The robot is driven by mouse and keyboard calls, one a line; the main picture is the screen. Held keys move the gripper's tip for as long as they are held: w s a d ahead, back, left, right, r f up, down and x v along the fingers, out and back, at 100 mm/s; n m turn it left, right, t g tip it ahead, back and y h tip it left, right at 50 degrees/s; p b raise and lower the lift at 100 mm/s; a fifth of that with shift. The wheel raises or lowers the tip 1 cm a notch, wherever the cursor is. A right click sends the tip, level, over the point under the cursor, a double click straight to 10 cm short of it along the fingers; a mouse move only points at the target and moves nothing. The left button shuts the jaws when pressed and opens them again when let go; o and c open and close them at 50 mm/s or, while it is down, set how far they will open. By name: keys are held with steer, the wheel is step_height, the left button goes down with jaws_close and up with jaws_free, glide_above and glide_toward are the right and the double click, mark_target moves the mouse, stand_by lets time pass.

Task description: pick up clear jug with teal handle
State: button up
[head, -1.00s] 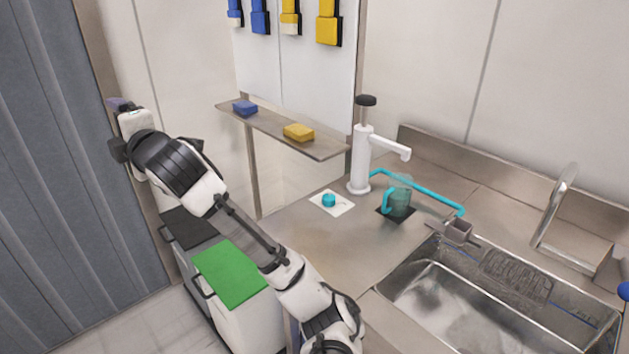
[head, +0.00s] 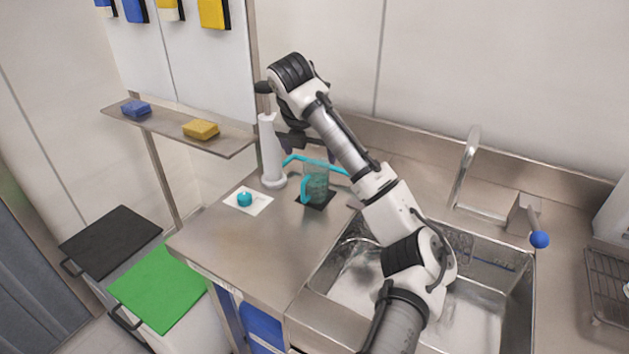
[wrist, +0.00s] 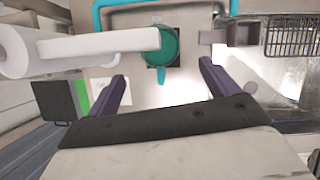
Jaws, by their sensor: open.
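The clear jug with the teal handle (head: 317,181) stands upright on a small black mat (head: 328,200) on the steel counter. In the wrist view I look down on the jug (wrist: 163,48), with its teal handle (wrist: 161,75) pointing toward me. My gripper (head: 303,140) is above the jug, partly hidden by my arm in the head view. In the wrist view my gripper (wrist: 163,70) is open and empty, with its fingers apart on either side of the handle in the picture. The jug stands free below, not held.
A white pump dispenser (head: 271,155) stands close left of the jug; its white spout (wrist: 100,44) crosses the wrist view beside the jug. A teal tube (head: 325,162) runs behind it. A teal cap (head: 244,199) lies on a white card. The sink (head: 480,285) is to the right.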

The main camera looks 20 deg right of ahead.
mark_target(314, 168)
steer(key=p+x, duration=0.2)
steer(key=x, duration=0.8)
steer(key=shift+r+p, duration=0.1)
steer(key=shift+p, duration=0.3)
steer(key=c, duration=1.3)
steer(key=shift+r, duration=0.2)
